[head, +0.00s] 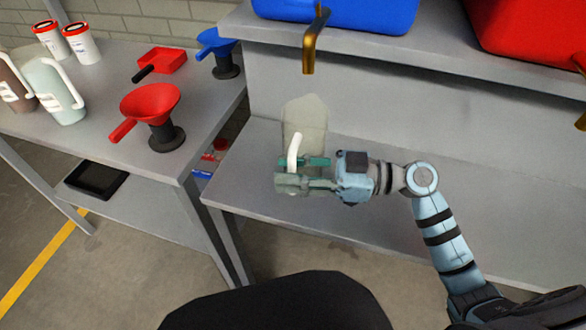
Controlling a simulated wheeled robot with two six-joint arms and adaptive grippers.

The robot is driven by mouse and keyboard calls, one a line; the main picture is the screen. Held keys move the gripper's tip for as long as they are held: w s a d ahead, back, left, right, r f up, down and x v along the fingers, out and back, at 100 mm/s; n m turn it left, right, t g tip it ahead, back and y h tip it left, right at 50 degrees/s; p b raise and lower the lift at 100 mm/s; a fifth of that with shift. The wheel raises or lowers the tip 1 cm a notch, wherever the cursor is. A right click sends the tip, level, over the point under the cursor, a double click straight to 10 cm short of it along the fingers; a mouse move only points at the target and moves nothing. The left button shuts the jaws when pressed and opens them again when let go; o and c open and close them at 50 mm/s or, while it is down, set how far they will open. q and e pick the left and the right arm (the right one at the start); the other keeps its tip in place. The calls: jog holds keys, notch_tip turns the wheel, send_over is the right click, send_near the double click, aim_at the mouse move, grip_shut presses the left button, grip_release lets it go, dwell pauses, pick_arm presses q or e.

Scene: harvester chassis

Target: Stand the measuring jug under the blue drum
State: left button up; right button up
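The measuring jug (306,115) is translucent and pale, with a white handle (294,148). It looks upright, over the lower grey shelf, just below the brass tap (311,45) of the blue drum (350,12) in the picture. I cannot tell whether its base touches the shelf. My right gripper (288,172) reaches in from the right, its fingers on either side of the handle, and appears shut on it. The fingers hide the jug's lower part. My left gripper is not in view.
A red drum (525,28) stands at the right on the upper shelf. The lower shelf (470,215) is clear on the right. The left table holds a red funnel (150,100), blue funnel (215,42), red scoop (165,60), a pale green jug (52,88) and white-and-red containers (82,45).

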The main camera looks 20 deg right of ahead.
jog(key=v, duration=1.2)
